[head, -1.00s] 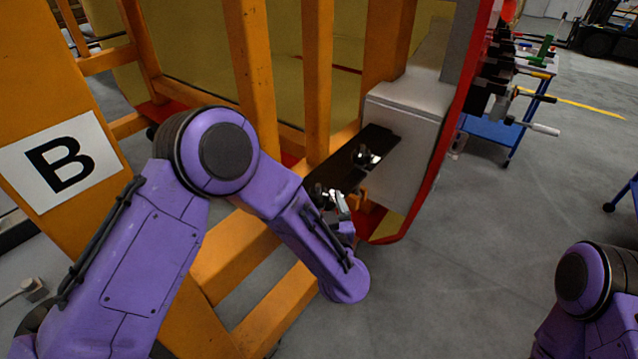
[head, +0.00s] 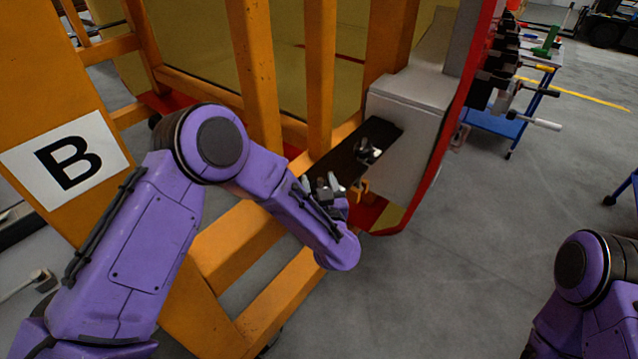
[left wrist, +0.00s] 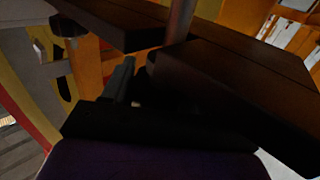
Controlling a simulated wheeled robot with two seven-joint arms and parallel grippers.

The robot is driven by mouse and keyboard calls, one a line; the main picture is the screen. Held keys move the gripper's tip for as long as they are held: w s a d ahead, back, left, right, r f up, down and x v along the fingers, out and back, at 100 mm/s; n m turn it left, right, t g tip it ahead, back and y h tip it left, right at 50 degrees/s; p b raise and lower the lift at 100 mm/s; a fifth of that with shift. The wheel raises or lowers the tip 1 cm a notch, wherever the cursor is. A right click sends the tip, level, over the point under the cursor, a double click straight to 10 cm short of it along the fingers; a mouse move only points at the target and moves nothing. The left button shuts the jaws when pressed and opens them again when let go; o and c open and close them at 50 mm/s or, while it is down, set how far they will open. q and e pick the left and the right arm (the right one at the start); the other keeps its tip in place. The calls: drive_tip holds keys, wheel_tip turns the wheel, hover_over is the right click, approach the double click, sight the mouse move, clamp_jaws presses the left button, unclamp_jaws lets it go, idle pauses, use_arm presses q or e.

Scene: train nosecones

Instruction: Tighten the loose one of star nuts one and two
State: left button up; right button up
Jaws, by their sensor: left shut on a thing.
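A dark plate (head: 345,155) juts out from a pale grey box on the orange frame. One star nut (head: 367,150), dark with a bright metal part, sits at the plate's far end. My left gripper (head: 325,187) is at the plate's near end, its grey fingers pointing up and shut on a small dark thing, apparently the other star nut; the fingers mostly hide it. In the left wrist view my gripper (left wrist: 135,85) is close under dark plates, beside a grey rod (left wrist: 180,20). That view is too dark to show the grip. My right gripper is out of view.
The orange frame (head: 263,80) with a "B" sign (head: 68,160) stands close around my left arm. The pale grey box (head: 405,125) and a red-edged shell (head: 445,140) are just right of the plate. A blue cart (head: 497,128) stands farther back. Grey floor at right is open.

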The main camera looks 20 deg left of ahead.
use_arm(q)
drive_tip(key=m+h, duration=0.1)
drive_tip(key=h, duration=0.1)
drive_tip(key=m+t+h, duration=0.1)
drive_tip(key=h, duration=0.1)
drive_tip(key=shift+w+d+m+t, duration=0.1)
drive_tip(key=shift+d+m+t, duration=0.1)
drive_tip(key=shift+m+t, duration=0.15)
drive_tip(key=m+h, duration=0.1)
drive_tip(key=h, duration=0.1)
drive_tip(key=m+h+b, duration=0.2)
drive_tip(key=h, duration=0.1)
drive_tip(key=shift+d+f+m+t+h, duration=0.15)
drive_tip(key=shift+d+m+t+h, duration=0.1)
drive_tip(key=shift+d+m+h, duration=0.1)
drive_tip(key=m+g+h+b, duration=0.1)
drive_tip(key=h, duration=0.1)
drive_tip(key=m+h+b, duration=0.2)
drive_tip(key=h, duration=0.1)
drive_tip(key=m+g+h+b, duration=0.1)
drive_tip(key=m+h, duration=0.1)
drive_tip(key=h, duration=0.1)
drive_tip(key=shift+d+g, duration=0.3)
drive_tip(key=shift+s+d+m+g+h+b, duration=0.2)
drive_tip(key=shift+m+g+h+b, duration=0.5)
drive_tip(key=shift+m+g+h, duration=0.5)
drive_tip(key=shift+s+d+m+g+h+b, duration=0.15)
drive_tip(key=shift+m+g+h+b, duration=0.55)
drive_tip(key=shift+m+g+h, duration=0.45)
drive_tip(key=shift+h, duration=0.3)
